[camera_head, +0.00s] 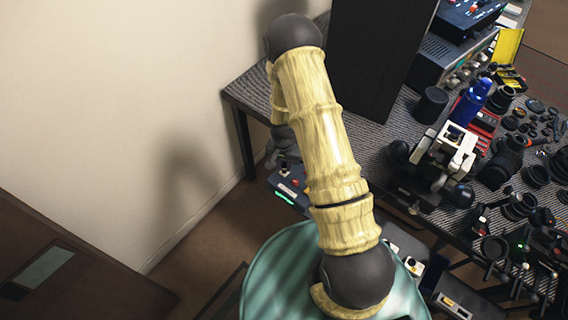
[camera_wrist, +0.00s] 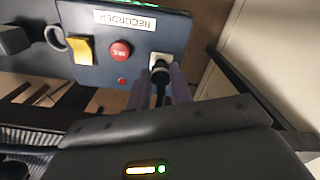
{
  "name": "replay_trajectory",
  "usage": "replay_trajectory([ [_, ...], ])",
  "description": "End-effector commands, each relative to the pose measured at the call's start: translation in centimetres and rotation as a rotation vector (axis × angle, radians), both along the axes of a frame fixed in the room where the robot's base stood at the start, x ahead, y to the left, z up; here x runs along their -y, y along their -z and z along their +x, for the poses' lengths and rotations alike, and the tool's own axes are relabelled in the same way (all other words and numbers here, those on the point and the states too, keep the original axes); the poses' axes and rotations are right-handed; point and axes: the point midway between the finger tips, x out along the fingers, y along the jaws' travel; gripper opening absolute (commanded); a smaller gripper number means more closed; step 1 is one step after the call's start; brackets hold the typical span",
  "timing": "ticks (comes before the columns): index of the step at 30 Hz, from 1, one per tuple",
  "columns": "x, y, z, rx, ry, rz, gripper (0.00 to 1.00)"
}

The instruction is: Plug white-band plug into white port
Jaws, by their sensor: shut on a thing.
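The white port (camera_wrist: 166,58) is a pale square on the dark blue recorder box (camera_wrist: 110,45), beside its upside-down RECORDER label. My gripper (camera_wrist: 160,88) is shut on a dark plug (camera_wrist: 160,73) in the wrist view. The plug's front end is at the port and covers part of it. I cannot tell how deep it sits, and no white band is clear on it. A dark cable runs back from the plug between the fingers. In the head view the recorder box (camera_head: 287,189) is low beside the table, below my wrist; plug and port cannot be made out there.
The box face also carries a red button (camera_wrist: 120,50) and a yellow part (camera_wrist: 82,50). A wall (camera_wrist: 215,65) lies right of the box.

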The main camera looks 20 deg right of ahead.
Motion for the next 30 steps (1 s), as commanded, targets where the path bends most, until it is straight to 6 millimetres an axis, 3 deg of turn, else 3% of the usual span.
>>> replay_trajectory([
  [22,0.0,1.2,0.0,0.000,0.000,0.000,0.02],
  [23,0.0,1.2,0.0,0.000,0.000,0.000,0.28],
  [26,0.0,1.1,0.0,0.000,0.000,0.000,0.47],
  [30,0.0,1.1,0.0,0.000,0.000,0.000,0.47],
])
